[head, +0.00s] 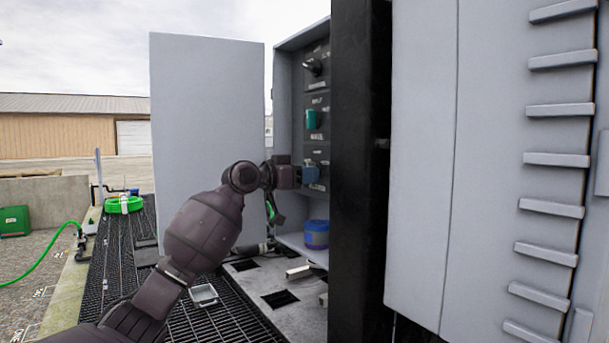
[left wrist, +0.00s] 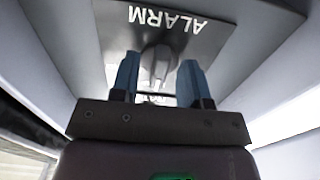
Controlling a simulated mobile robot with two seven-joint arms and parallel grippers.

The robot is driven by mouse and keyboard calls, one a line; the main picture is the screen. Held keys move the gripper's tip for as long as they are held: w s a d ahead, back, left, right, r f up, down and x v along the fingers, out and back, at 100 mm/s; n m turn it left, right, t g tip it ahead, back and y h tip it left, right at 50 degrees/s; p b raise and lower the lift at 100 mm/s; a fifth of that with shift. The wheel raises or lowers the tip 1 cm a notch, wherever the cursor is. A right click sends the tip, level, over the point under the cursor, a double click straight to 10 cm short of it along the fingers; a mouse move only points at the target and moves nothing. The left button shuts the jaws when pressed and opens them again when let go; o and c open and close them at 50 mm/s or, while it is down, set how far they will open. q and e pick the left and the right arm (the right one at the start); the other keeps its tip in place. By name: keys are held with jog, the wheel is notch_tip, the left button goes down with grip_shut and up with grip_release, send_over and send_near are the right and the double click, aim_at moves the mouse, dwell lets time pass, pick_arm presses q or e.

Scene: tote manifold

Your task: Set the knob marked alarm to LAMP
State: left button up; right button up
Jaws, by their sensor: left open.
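The alarm knob (left wrist: 156,60) is a grey knob on a panel plate (left wrist: 205,42) lettered ALARM, which appears upside down in the left wrist view. My left gripper (left wrist: 158,72) is open, with one blue finger on each side of the knob and visible gaps between. In the head view my left gripper (head: 311,174) is at the lowest panel plate (head: 317,153) inside the open cabinet, and it hides the knob there. The LAMP mark and the knob's exact pointing cannot be read. My right gripper is not in view.
Above are a teal knob (head: 312,119) and a black knob (head: 313,67). The open cabinet door (head: 207,130) stands left, and a dark post (head: 360,180) stands close on the right.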

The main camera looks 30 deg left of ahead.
pick_arm(q)
jog(key=b+v, duration=0.1)
jog(key=v, duration=0.9)
jog(key=shift+s+a+b, duration=0.15)
jog(key=shift+s+b, duration=0.15)
jog(key=shift+s, duration=0.05)
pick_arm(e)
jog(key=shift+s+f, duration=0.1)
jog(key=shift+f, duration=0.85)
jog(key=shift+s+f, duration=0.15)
